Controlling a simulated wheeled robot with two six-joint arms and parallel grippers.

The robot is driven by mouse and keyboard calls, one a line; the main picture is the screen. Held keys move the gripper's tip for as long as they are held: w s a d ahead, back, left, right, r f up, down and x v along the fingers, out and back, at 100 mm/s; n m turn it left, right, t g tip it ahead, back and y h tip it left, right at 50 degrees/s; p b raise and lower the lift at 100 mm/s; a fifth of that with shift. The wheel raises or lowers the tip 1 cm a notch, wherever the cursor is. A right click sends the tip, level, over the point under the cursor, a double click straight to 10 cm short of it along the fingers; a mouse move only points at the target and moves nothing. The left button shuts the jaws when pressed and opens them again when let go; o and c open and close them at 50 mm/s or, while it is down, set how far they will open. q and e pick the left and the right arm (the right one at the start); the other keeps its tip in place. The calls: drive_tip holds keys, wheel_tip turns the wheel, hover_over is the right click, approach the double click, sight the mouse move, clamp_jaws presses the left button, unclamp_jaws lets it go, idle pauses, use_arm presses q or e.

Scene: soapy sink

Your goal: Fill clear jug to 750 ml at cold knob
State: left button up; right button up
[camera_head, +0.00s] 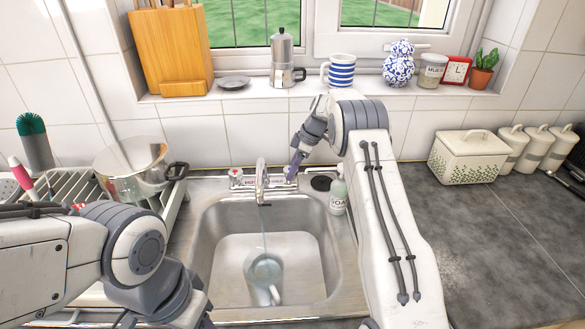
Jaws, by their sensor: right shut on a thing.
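The clear jug (264,268) stands in the sink basin (312,285) under the chrome tap (260,182), its handle toward the bottom of the picture. A thin stream of water falls from the tap into it. Its scale and water level are too small to read. My right gripper (294,166) is shut on the cold knob (290,174), right of the tap, and partly covers it. The other knob (235,173), with a red mark, is left of the tap. My left arm is at the lower left; its gripper (205,321) barely shows at the bottom edge.
A soap bottle (338,195) stands at the sink's right rim, close to my right arm. A dish rack with a steel pot (135,168) is on the left. The window sill holds a moka pot (283,62) and a striped mug (340,71). The right counter is largely clear.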

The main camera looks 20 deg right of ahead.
drive_tip(key=shift+f+m+t+b, duration=0.1)
drive_tip(key=shift+m+t+b, duration=0.2)
drive_tip(key=shift+m+b, duration=0.65)
drive_tip(key=shift+a+m+t+h+b, duration=0.1)
drive_tip(key=shift+m+t+h+b, duration=0.2)
drive_tip(key=shift+m+b, duration=0.35)
drive_tip(key=shift+s+m+h+b, duration=0.1)
drive_tip(key=shift+m+h+b, duration=0.2)
drive_tip(key=shift+m+b, duration=0.5)
drive_tip(key=shift+m+t+h, duration=0.3)
drive_tip(key=shift+m+t, duration=0.1)
drive_tip(key=shift+m, duration=0.6)
drive_tip(key=shift+r, duration=0.2)
drive_tip(key=o, duration=1.4)
drive_tip(key=b+v, duration=0.1)
drive_tip(key=v, duration=0.9)
drive_tip(key=shift+s+r+b, duration=0.1)
drive_tip(key=shift+r+b, duration=0.1)
drive_tip(key=shift+b, duration=0.15)
